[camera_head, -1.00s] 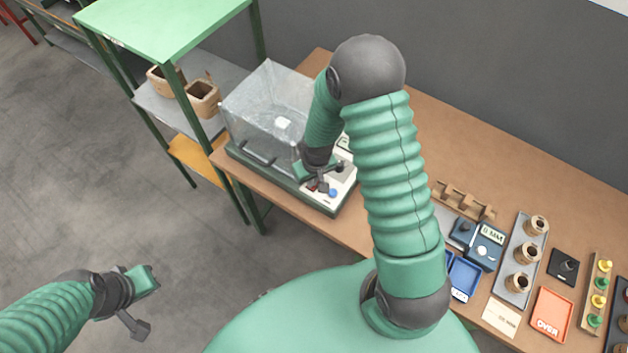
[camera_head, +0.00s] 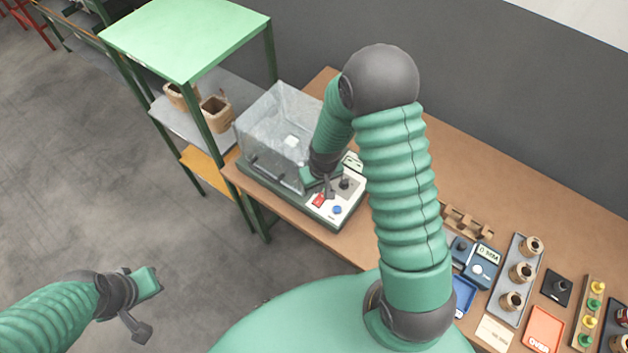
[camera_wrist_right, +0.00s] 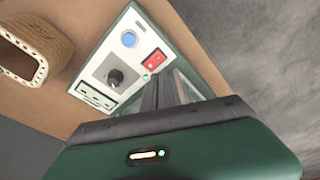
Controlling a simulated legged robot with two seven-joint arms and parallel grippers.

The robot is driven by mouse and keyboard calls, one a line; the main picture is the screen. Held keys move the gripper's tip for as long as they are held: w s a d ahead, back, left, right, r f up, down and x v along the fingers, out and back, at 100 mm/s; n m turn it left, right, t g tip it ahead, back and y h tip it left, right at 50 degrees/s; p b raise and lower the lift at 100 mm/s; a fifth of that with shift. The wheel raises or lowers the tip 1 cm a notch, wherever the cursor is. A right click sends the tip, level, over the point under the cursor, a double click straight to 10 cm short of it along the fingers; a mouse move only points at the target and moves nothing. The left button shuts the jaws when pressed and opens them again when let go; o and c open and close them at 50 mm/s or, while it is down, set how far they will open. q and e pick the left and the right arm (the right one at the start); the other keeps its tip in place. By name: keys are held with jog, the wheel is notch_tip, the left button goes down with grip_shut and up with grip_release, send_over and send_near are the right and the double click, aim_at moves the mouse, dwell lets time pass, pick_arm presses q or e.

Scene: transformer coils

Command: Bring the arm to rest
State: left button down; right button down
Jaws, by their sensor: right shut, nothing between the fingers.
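My right arm reaches over the workbench. Its gripper (camera_head: 328,190) is above the control panel of the tester (camera_head: 345,190), between the clear cover and the knob, with nothing held. In the right wrist view its dark fingers (camera_wrist_right: 165,90) are together, near the panel's edge. The panel's red switch (camera_head: 319,200) and blue button (camera_head: 337,210) are in clear view; the dark knob (camera_wrist_right: 115,78) shows in the right wrist view. My left gripper (camera_head: 142,300) hangs over open floor at lower left, empty; its finger gap cannot be made out.
The clear cover (camera_head: 272,135) stands beside my right gripper. A green-framed shelf (camera_head: 190,35) with wooden coil forms is to the left. Coils on a grey tray (camera_head: 528,258), a blue meter (camera_head: 482,265) and a red "OVER" tray (camera_head: 543,330) are at right.

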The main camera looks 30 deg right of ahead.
jog(key=shift+a, duration=0.1)
jog(key=s+a+r+n+b, duration=0.1)
jog(key=s+a+r+b, duration=0.5)
jog(key=s+a+r, duration=0.1)
jog(key=shift+s+r+t, duration=0.4)
jog(key=shift+s+r, duration=0.45)
jog(key=shift+s, duration=0.15)
jog(key=shift+s+a, duration=0.15)
jog(key=shift+a, duration=0.05)
jog(key=shift+a, duration=0.1)
